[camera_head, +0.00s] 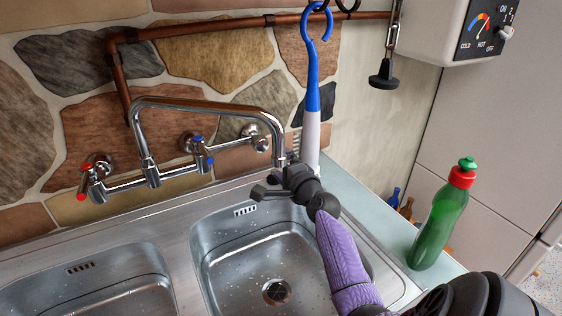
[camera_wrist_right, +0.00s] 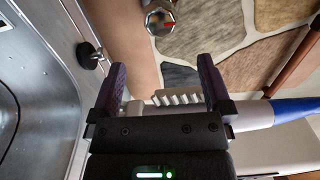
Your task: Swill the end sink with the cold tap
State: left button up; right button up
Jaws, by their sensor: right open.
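The chrome mixer tap (camera_head: 205,108) stands behind the two basins, its spout ending over the right basin's back edge. Its cold handle (camera_head: 200,152) has blue ends; its hot handle (camera_head: 90,180) has red ends. No water shows falling from the spout. The right-hand end sink (camera_head: 225,255) has specks and drops around its drain (camera_head: 276,291). My right gripper (camera_head: 292,178) is at this basin's back edge, below the spout. In the right wrist view its fingers (camera_wrist_right: 162,90) are apart; a brush's pale bristles (camera_wrist_right: 178,97) show between them. My left gripper is out of view.
A green bottle (camera_head: 440,220) stands on the right worktop. A white heater box (camera_head: 450,30) is at upper right. A left basin (camera_head: 100,290) adjoins.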

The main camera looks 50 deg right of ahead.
aim_at(198, 143)
jog(key=k+j, duration=0.25)
jog(key=k, duration=0.25)
jog(key=k+j, duration=0.2)
jog(key=k, duration=0.25)
jog(key=k+j, duration=0.25)
jog(key=k, duration=0.25)
